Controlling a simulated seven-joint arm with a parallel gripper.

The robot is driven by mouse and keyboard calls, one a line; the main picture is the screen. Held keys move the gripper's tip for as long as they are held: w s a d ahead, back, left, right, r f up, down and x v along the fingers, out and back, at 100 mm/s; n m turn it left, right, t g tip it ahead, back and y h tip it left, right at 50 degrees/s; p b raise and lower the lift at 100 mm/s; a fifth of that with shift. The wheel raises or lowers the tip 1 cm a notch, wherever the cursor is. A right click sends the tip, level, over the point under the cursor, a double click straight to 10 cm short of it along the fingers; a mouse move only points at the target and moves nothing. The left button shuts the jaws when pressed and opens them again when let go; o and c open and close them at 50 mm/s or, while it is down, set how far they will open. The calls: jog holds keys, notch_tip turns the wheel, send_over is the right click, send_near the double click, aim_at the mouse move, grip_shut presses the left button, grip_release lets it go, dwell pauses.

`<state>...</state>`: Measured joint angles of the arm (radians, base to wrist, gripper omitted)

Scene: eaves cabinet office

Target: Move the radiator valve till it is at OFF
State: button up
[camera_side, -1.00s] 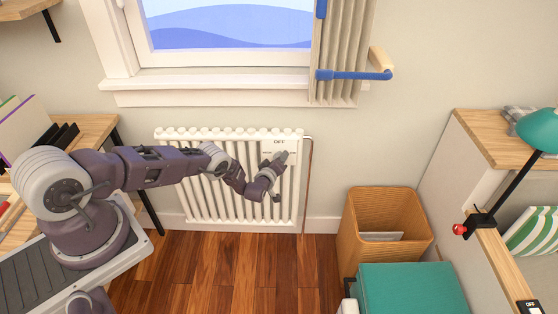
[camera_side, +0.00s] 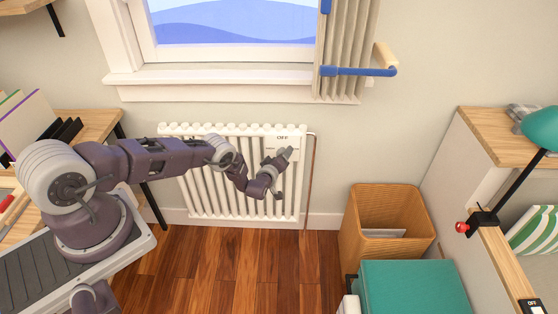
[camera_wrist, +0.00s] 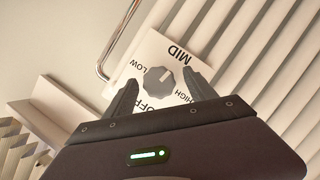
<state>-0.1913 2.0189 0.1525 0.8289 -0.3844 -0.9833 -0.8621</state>
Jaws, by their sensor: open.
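The radiator valve is a round grey knob (camera_wrist: 159,80) on a white square plate (camera_wrist: 147,55). The plate is marked OFF, LOW, MID and HIGH, with OFF nearest my gripper's body in the wrist view. Which mark the knob points to is too small to tell surely. My gripper (camera_wrist: 160,76) is open, with one finger on each side of the knob and gaps visible. In the side view my gripper (camera_side: 287,154) is in front of the radiator's upper right, under the OFF label (camera_side: 282,138), and hides the knob.
The white radiator (camera_side: 205,200) stands below the window sill (camera_side: 225,75). A thin pipe (camera_side: 314,170) runs down its right side. A wicker bin (camera_side: 378,215) and a teal box (camera_side: 410,285) stand to the right. The wooden floor before the radiator is clear.

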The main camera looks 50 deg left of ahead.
jog(key=v, duration=0.6)
jog(key=shift+r, duration=0.1)
jog(key=shift+w+a+f+m+g+y, duration=0.35)
jog(key=shift+w+a+m+g, duration=0.25)
jog(key=shift+w+m, duration=0.4)
jog(key=shift+w+a+f+m+g+y, duration=0.25)
jog(key=shift+w+a+m+g+y, duration=0.15)
jog(key=shift+w+m+g, duration=0.45)
jog(key=shift+w+a+f+m+g+y, duration=0.35)
jog(key=shift+w+a+m+g, duration=0.15)
jog(key=shift+w+m, duration=0.65)
jog(key=shift+s, duration=0.1)
jog(key=c, duration=1.4)
